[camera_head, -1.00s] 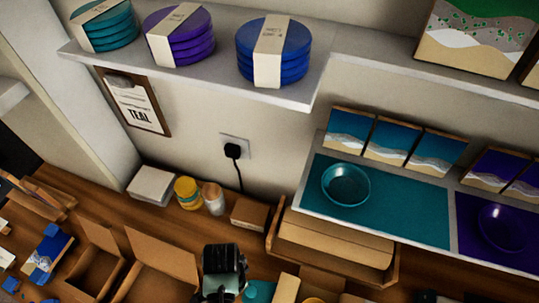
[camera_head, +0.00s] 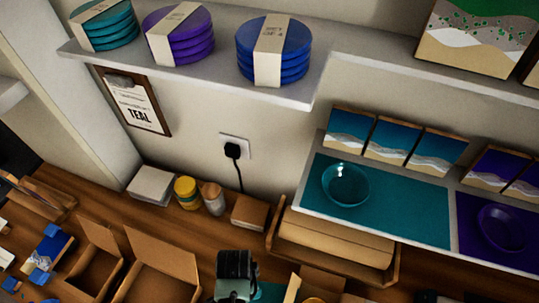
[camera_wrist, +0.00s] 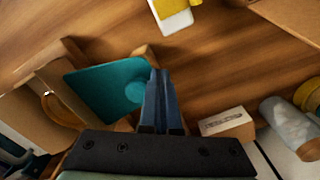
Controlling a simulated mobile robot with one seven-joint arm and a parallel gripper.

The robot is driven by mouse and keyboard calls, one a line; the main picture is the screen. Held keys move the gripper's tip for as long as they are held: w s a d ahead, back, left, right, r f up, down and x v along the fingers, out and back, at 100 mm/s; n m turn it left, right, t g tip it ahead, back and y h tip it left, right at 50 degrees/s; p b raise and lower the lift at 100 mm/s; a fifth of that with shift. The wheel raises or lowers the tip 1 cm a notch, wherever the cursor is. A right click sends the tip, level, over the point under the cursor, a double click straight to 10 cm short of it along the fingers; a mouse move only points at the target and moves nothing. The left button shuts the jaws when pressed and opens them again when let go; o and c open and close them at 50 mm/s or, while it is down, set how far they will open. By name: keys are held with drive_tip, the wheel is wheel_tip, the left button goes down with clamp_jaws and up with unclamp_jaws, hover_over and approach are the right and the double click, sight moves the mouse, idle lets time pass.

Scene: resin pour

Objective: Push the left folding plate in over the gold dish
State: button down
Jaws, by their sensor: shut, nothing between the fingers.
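My gripper (camera_wrist: 160,78) is shut and empty, its dark blue fingers pointing over the wooden bench in the wrist view. A flat teal plate with a round knob (camera_wrist: 108,82) lies just left of the fingertips, partly over a wooden frame. I take it for the left folding plate; I cannot tell whether the fingers touch it. The gold dish (camera_wrist: 60,112) shows as a curved rim behind the plate, the rest hidden. In the head view the dish (camera_head: 313,300) is cut by the bottom edge, and a teal corner (camera_head: 270,292) shows right of my wrist, fingertips hidden.
Open cardboard boxes (camera_head: 160,265) stand to the left. A yellow jar (camera_head: 187,191), a grey cylinder (camera_head: 213,200) and a small brown box (camera_head: 250,212) stand along the wall. A cardboard tray (camera_head: 335,245) lies right. Bare bench shows between these.

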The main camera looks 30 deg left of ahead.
sight(267, 299)
drive_tip(key=shift+w+d+p, duration=0.25)
drive_tip(key=shift+d, duration=0.8)
drive_tip(key=shift+w+d+p, duration=0.2)
drive_tip(key=shift+d+p, duration=0.05)
drive_tip(key=shift+d, duration=0.75)
drive_tip(key=shift+w+d+p, duration=0.25)
drive_tip(key=shift+d, duration=0.8)
drive_tip(key=shift+a, duration=0.1)
drive_tip(key=shift+s+a, duration=0.35)
drive_tip(key=shift+a, duration=1.1)
drive_tip(key=shift+s+a, duration=0.4)
drive_tip(key=shift+a, duration=1.1)
drive_tip(key=shift+s+a, duration=0.35)
drive_tip(key=shift+a, duration=1.1)
wheel_tip(267, 299, up, 10)
drive_tip(key=p, duration=1)
